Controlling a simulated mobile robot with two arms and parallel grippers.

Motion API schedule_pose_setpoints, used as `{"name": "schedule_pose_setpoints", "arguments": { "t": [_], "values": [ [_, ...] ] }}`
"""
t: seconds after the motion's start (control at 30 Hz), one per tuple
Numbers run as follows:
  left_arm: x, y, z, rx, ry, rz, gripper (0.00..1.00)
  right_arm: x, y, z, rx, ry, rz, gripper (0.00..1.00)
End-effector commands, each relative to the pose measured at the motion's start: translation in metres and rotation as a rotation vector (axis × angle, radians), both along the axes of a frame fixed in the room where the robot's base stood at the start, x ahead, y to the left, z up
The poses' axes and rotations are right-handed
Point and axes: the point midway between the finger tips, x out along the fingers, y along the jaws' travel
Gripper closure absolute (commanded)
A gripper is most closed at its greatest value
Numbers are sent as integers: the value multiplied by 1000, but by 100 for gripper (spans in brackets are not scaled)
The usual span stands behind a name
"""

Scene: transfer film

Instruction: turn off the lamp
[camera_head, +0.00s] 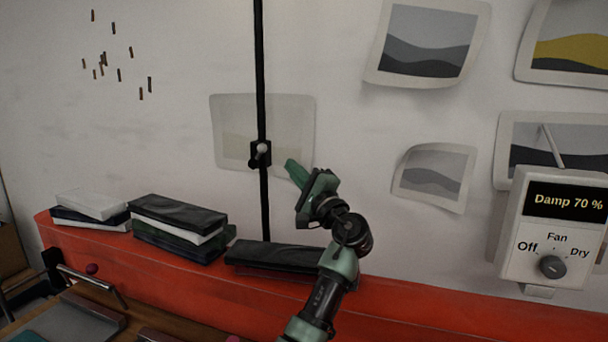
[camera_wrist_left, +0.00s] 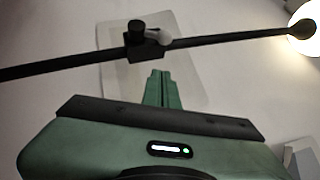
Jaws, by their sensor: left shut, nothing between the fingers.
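The lamp's thin black pole (camera_head: 264,80) stands upright against the wall in the head view. A small black switch box (camera_head: 254,155) with a pale lever (camera_head: 262,148) is fixed on it. In the left wrist view the pole (camera_wrist_left: 60,68) runs across the picture to a glowing round bulb (camera_wrist_left: 306,28). The switch box (camera_wrist_left: 140,50) and its pale lever (camera_wrist_left: 175,43) show there too. My green left gripper (camera_head: 291,167) is shut and empty, just right of and slightly below the switch. Its closed fingertips (camera_wrist_left: 160,76) point at the switch and look apart from it. My right gripper is out of view.
Stacked books (camera_head: 178,218) and a dark flat book (camera_head: 275,255) lie on the red shelf (camera_head: 430,312). A fan dial panel (camera_head: 550,265) reading "Damp 70 %" is at the right. Curled pictures (camera_head: 434,175) hang on the wall. The wall left of the pole is mostly clear.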

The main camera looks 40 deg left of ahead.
Motion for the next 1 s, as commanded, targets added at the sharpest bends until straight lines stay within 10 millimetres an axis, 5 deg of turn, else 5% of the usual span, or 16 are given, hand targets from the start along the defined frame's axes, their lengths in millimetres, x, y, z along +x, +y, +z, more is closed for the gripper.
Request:
{"name": "schedule_pose_setpoints", "arguments": {
  "t": [0.33, 1.0],
  "values": [
    [-8, 44, 21, -1, 0, 0, 100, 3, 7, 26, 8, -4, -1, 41],
    [-11, 49, 26, -35, -11, -1, 100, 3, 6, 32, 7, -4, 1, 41]
  ]
}}
